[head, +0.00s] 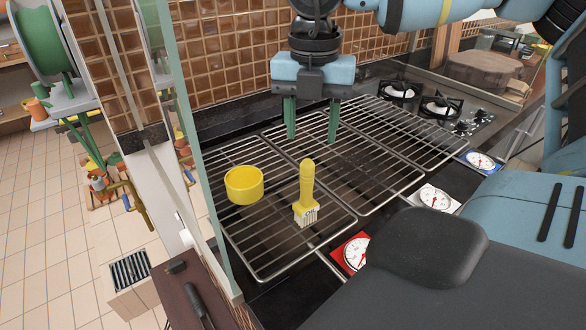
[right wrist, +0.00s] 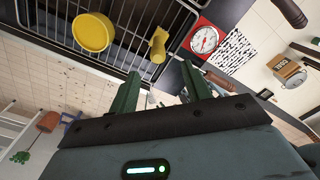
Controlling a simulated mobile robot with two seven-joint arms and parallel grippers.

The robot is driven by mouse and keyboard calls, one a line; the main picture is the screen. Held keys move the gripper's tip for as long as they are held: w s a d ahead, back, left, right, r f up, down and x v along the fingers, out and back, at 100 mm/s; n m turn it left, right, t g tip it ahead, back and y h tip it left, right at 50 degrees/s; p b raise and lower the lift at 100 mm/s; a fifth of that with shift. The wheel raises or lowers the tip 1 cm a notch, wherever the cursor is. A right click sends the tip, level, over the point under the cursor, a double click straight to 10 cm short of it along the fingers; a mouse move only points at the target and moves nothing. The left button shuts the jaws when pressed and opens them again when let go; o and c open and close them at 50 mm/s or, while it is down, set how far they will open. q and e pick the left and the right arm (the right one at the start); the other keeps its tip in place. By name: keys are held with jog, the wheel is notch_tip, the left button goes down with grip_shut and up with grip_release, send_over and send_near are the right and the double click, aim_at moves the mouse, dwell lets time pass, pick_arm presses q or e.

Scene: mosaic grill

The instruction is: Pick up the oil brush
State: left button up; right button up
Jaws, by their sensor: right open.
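The oil brush (head: 306,192) has a yellow handle and pale bristles. In the head view it stands upright, bristles down, on the front left grill grate (head: 270,262). It also shows in the right wrist view (right wrist: 158,46). My right gripper (head: 311,139) is open and empty, above the grates and behind the brush, apart from it. Its two green fingers also show in the right wrist view (right wrist: 161,72).
A round yellow bowl (head: 244,186) sits on the grate left of the brush. A glass panel (head: 185,120) bounds the grill on the left. A red-framed gauge (head: 352,254) and a white one (head: 436,198) line the front. The grates on the right are clear.

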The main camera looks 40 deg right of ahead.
aim_at(308, 161)
jog(key=shift+s+f, duration=0.2)
jog(key=shift+s, duration=0.05)
jog(key=shift+f, duration=0.85)
jog(key=shift+w+f, duration=0.15)
jog(key=shift+f, duration=0.15)
jog(key=shift+a+f, duration=0.1)
jog(key=shift+f, duration=0.25)
notch_tip(308, 161, down, 4)
jog(key=shift+w+a+r+p, duration=0.15)
jog(key=shift+r+p, duration=0.05)
jog(key=shift+p, duration=0.35)
pick_arm(q)
jog(key=shift+w+r, duration=0.15)
jog(key=shift+r, duration=0.6)
pick_arm(e)
jog(key=shift+f, duration=0.4)
pick_arm(q)
jog(key=shift+a, duration=0.1)
pick_arm(e)
grip_shut()
